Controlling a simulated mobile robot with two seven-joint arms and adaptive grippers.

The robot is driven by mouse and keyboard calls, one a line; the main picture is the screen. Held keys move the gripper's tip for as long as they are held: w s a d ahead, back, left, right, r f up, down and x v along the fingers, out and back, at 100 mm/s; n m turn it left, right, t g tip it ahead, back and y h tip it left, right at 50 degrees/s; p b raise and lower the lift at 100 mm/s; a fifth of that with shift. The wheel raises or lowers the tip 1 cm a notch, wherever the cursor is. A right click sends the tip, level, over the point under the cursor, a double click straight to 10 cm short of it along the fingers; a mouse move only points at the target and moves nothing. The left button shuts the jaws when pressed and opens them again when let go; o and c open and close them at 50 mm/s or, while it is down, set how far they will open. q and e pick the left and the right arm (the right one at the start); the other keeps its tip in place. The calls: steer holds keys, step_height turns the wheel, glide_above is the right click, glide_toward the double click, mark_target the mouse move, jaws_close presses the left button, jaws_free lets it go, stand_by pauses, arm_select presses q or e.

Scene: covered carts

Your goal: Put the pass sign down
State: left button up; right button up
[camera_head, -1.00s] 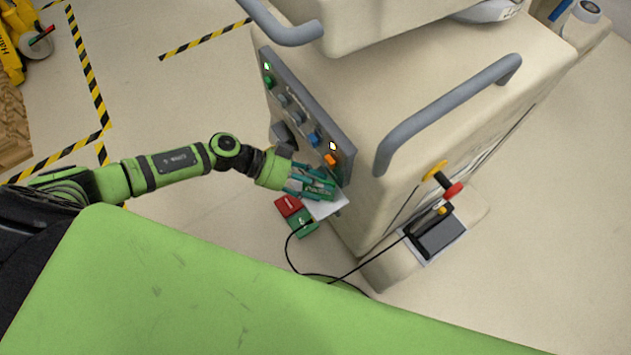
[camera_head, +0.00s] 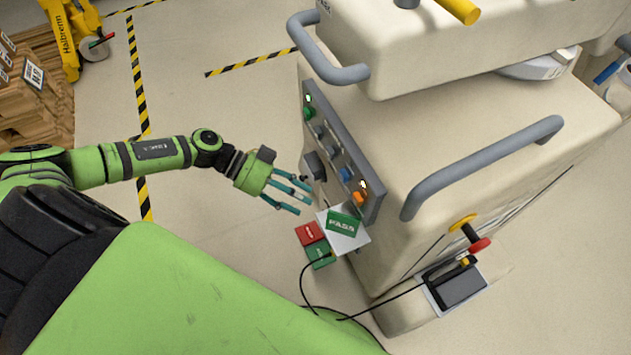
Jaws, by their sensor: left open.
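The green pass sign (camera_head: 344,223) lies on a small white shelf (camera_head: 349,242) that juts from the front of the beige machine, below its control panel. Its white lettering faces up. My left gripper (camera_head: 291,194) is open and empty, with its teal fingers spread. It is to the left of the sign and apart from it. My right gripper does not show.
A red block (camera_head: 309,233) and a green block (camera_head: 320,253) sit beside and below the shelf. A black cable runs from there to the right. The beige machine (camera_head: 480,130) has grey handles and a panel (camera_head: 341,150) with knobs and lit buttons.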

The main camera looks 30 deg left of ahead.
arm_select(q)
steer(key=shift+s+a+r, duration=0.1)
steer(key=shift+a+r, duration=0.1)
steer(key=shift+a, duration=0.15)
steer(key=w+a+f+n+t+y, duration=0.3)
steer(key=w+f+n+t+y, duration=0.25)
steer(key=w+f+t, duration=0.5)
steer(key=s+a+f+n+g+y, duration=0.2)
steer(key=s+f+n+y, duration=0.15)
steer(key=f, duration=0.55)
steer(key=s+f+n+g+y, duration=0.2)
steer(key=s+f+g+y, duration=0.1)
steer(key=s+f, duration=0.8)
steer(key=s+d+f+g, duration=0.2)
steer(key=s+f, duration=0.1)
steer(key=s, duration=0.5)
steer(key=s+d+f+g, duration=0.2)
steer(key=s+d+f, duration=0.1)
steer(key=s, duration=0.5)
steer(key=shift+f+n, duration=0.3)
steer(key=shift+f, duration=0.5)
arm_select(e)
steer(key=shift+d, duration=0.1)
arm_select(q)
steer(key=shift+d+g, duration=0.1)
steer(key=shift+g, duration=0.15)
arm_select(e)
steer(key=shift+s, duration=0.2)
